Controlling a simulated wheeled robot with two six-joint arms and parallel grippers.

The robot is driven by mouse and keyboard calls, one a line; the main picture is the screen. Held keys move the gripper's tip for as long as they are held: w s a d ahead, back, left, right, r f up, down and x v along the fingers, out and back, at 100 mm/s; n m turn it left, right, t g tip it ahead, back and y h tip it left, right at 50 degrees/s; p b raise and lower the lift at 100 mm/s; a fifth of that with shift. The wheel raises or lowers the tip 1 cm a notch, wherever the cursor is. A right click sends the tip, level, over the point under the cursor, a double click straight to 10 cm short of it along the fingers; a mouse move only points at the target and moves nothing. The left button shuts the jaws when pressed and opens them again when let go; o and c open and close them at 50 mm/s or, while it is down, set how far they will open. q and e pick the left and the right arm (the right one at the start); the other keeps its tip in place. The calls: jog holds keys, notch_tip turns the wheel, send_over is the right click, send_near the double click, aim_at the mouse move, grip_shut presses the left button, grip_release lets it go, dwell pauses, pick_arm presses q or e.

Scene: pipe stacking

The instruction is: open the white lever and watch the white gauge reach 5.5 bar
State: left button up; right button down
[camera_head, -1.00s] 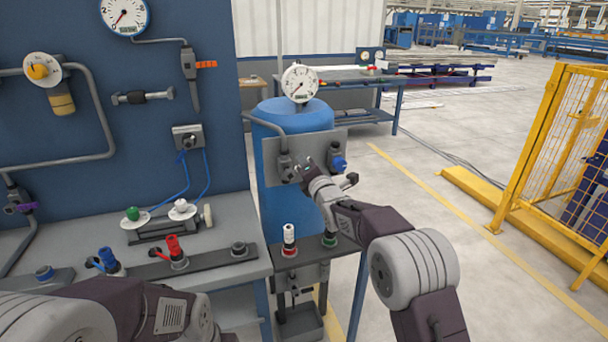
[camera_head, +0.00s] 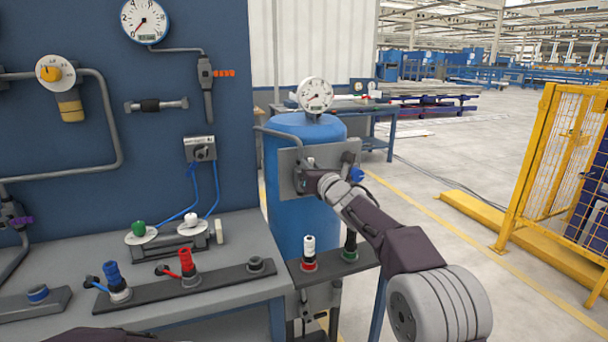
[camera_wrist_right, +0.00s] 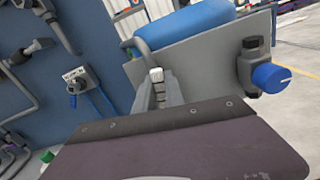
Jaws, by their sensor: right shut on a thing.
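The white gauge (camera_head: 316,95) stands on top of a blue tank (camera_head: 290,220); its needle is too small to read. A grey plate (camera_head: 287,170) is fixed to the tank's front. My right gripper (camera_head: 306,180) is at this plate. In the right wrist view, its fingers (camera_wrist_right: 160,88) are shut on a small white piece, the white lever (camera_wrist_right: 156,74), in front of the plate. The lever's white tip also shows just above the gripper in the head view (camera_head: 309,162); its base is hidden. My left gripper is out of view.
A blue knob (camera_wrist_right: 271,78) sits on the plate's right side. Below the plate, a small shelf holds red-white and green-black fittings. A yellow fence (camera_head: 550,160) stands at right.

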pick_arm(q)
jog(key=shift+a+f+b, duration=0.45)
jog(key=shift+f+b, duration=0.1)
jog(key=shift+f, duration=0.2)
pick_arm(e)
jog(key=shift+s+a+f+n, duration=0.15)
jog(key=shift+a+n, duration=0.2)
jog(key=shift+n, duration=0.45)
jog(key=c, duration=1.4)
grip_release()
jog(key=shift+c, duration=0.2)
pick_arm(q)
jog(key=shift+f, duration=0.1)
pick_arm(e)
jog(key=shift+s+d+b, duration=0.1)
jog(key=shift+s+b, duration=0.3)
jog(key=shift+b, duration=0.1)
pick_arm(q)
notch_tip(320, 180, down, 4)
jog(key=b, duration=0.2)
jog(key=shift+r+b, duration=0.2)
jog(key=shift+b, duration=0.2)
pick_arm(e)
jog(key=v, duration=0.8)
